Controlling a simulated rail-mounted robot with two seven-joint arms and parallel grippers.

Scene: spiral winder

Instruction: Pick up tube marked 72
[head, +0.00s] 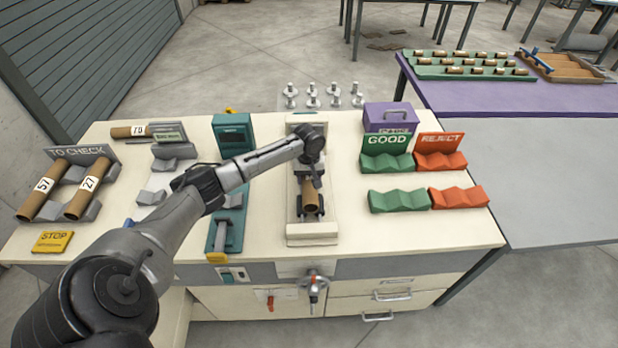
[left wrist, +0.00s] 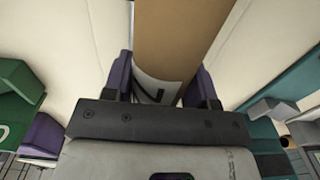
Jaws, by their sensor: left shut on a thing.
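My left gripper (head: 311,188) is shut on a brown cardboard tube (head: 311,196) over the narrow beige fixture (head: 313,232) in the middle of the bench. In the left wrist view, the tube (left wrist: 182,35) stands between the purple finger pads of the gripper (left wrist: 160,85). A white label with part of a black figure shows near the pads; the full number is hidden. I cannot tell whether the tube touches the fixture. My right gripper is not in view.
Tubes marked 57 (head: 44,190) and 27 (head: 88,188) lie on the TO CHECK rack at left; another tube (head: 127,131) lies behind. Green GOOD cradles (head: 386,162) and red REJECT cradles (head: 440,160) stand at right. A teal device (head: 232,135) stands left of the fixture.

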